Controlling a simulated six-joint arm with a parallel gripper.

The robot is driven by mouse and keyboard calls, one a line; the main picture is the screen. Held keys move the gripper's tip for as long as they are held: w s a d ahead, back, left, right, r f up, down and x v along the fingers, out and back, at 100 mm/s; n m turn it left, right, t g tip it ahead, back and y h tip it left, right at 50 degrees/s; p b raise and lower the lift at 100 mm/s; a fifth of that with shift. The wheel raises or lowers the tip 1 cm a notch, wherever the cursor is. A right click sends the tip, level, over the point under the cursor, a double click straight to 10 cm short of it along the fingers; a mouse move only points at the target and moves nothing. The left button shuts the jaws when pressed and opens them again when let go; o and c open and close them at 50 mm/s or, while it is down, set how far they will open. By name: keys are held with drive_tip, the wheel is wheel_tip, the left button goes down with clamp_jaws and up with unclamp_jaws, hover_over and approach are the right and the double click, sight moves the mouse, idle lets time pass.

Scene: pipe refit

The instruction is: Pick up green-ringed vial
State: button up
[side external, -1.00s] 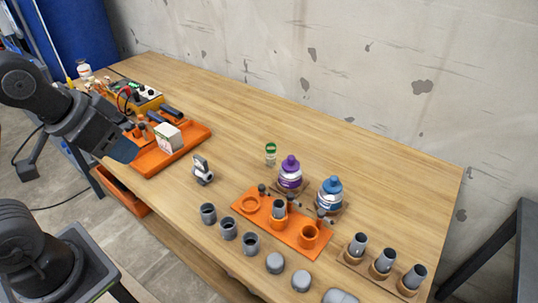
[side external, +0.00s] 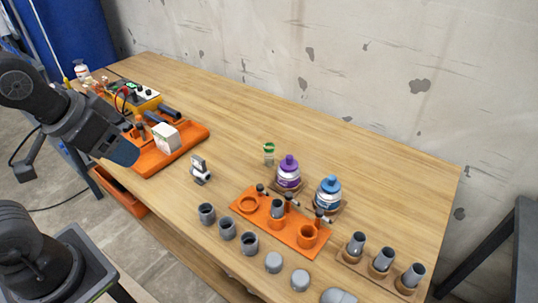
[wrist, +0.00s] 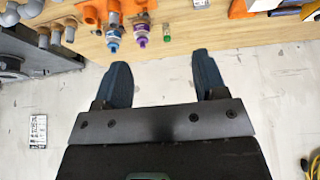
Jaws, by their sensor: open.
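The green-ringed vial (side external: 269,153) is small and stands upright on the wooden table, behind and left of the purple-capped bottle. In the wrist view it is the small green thing (wrist: 167,33) near the table's edge, beyond my fingertips. My gripper (side external: 126,152) is at the left of the side view, over the orange tray's near end and well apart from the vial. In the wrist view my gripper (wrist: 160,70) shows two dark fingers spread wide with nothing between them.
Purple-capped (side external: 289,172) and blue-capped (side external: 329,195) bottles stand close to the vial's right. An orange fitting plate (side external: 252,218) lies in front. A grey device (side external: 201,171) and a white box (side external: 166,138) in the orange tray (side external: 192,147) are to the left. The table behind the vial is clear.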

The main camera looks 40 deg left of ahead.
drive_tip(key=w+r, duration=0.1)
drive_tip(key=w, duration=1)
drive_tip(key=n+g, duration=0.1)
hover_over(269, 145)
drive_tip(key=s, duration=0.8)
wheel_tip(269, 145, down, 12)
drive_tip(key=x, duration=0.9)
drive_tip(key=w+x, duration=0.1)
drive_tip(key=x, duration=0.3)
drive_tip(key=shift+d, duration=0.3)
drive_tip(key=shift+a+x, duration=0.2)
drive_tip(key=shift+x, duration=1.35)
drive_tip(key=shift+a+x, duration=0.2)
drive_tip(key=shift+x, duration=1.3)
drive_tip(key=shift+w+r, duration=0.1)
drive_tip(key=c, duration=1)
